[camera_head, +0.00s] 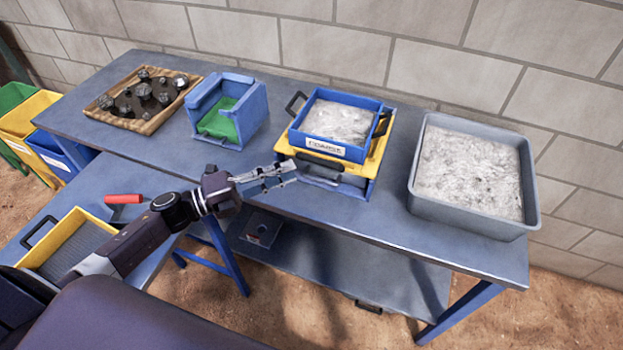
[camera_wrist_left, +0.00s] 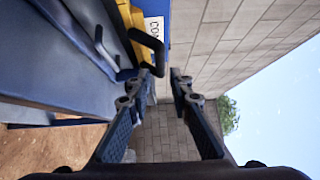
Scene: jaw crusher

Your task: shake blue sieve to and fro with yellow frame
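The blue sieve (camera_head: 332,146), labelled COARSE, is full of pale grit and sits in the yellow frame (camera_head: 372,163) on the bench. Black handles stick out at its left (camera_head: 296,103) and right. My left gripper (camera_head: 290,172) is in front of the frame, to its lower left, with slightly spread fingers and nothing between them. In the left wrist view, a black handle (camera_wrist_left: 150,44) shows near the fingertips (camera_wrist_left: 166,72), with the yellow frame (camera_wrist_left: 130,18) and the white label (camera_wrist_left: 154,30) beyond. I cannot tell if a finger touches it. My right gripper is out of view.
A grey tub (camera_head: 418,185) of grit stands at the right. A blue box (camera_head: 252,115) with green inside and a wooden tray (camera_head: 120,118) of dark rocks are at the left. A yellow sieve (camera_head: 88,222) lies on the lower bench. A block wall runs behind.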

